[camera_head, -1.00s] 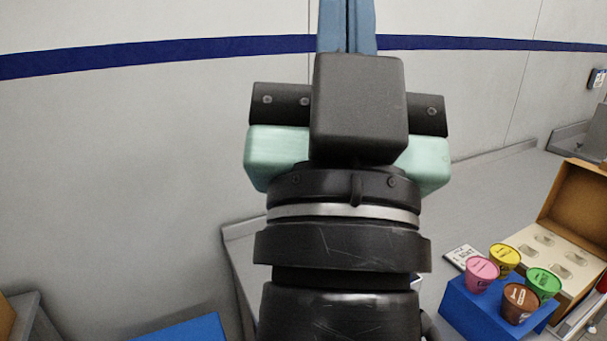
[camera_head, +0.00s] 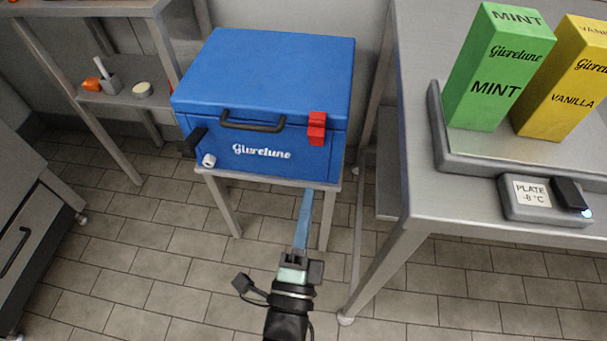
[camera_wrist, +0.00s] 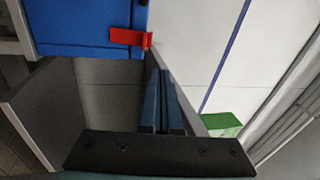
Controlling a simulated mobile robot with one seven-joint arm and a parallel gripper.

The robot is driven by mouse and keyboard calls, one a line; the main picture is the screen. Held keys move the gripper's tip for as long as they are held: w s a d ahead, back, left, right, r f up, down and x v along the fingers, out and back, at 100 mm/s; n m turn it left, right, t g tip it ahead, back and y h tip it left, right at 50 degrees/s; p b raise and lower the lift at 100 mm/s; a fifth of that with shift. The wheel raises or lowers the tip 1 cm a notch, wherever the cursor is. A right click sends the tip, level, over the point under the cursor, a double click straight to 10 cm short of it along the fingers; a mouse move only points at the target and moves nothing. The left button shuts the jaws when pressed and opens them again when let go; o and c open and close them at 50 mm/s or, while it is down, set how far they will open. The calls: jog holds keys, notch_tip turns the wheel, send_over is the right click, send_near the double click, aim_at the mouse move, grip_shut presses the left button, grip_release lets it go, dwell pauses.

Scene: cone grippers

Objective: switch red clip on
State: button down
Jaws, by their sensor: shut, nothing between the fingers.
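The red clip (camera_head: 316,129) is at the right end of the front of a blue cool box (camera_head: 262,75), across the lid seam. I cannot tell whether it is fastened. The box lid is down. My gripper (camera_head: 308,193) is shut and empty, its long blue fingers pointing toward the box, below the red clip and in front of the box stand. In the wrist view the red clip (camera_wrist: 128,37) shows on the blue box (camera_wrist: 80,25), with its end jutting right, just beyond and left of my fingers (camera_wrist: 160,75). A gap shows between them in the head view.
A black latch (camera_head: 193,142) juts out at the box's front left, near a white spout (camera_head: 209,160). A steel table (camera_head: 440,195) at right holds a green mint carton (camera_head: 497,70) and a yellow vanilla carton (camera_head: 563,80). The tiled floor in front is clear.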

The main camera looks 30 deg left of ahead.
notch_tip(320, 180, down, 4)
jog(key=s, duration=0.2)
jog(key=b, duration=0.2)
send_near(317, 125)
jog(key=shift+m, duration=0.3)
jog(key=x, duration=0.4)
jog(key=shift+w+f, duration=0.3)
jog(key=shift+w, duration=0.1)
jog(key=r+p, duration=0.1)
jog(key=p, duration=0.1)
jog(key=shift+w+g+p, duration=0.1)
jog(key=shift+g+p, duration=0.2)
jog(key=shift+w+a+r+g+p, duration=0.1)
jog(key=shift+w+r+g+p, duration=0.15)
jog(key=shift+p, duration=0.95)
jog(key=shift+w+a+g+p, duration=0.1)
jog(key=shift+g+p, duration=0.15)
jog(key=shift+p, duration=0.4)
jog(key=shift+w+a, duration=0.1)
jog(key=shift+w, duration=0.15)
jog(key=shift+s, duration=0.1)
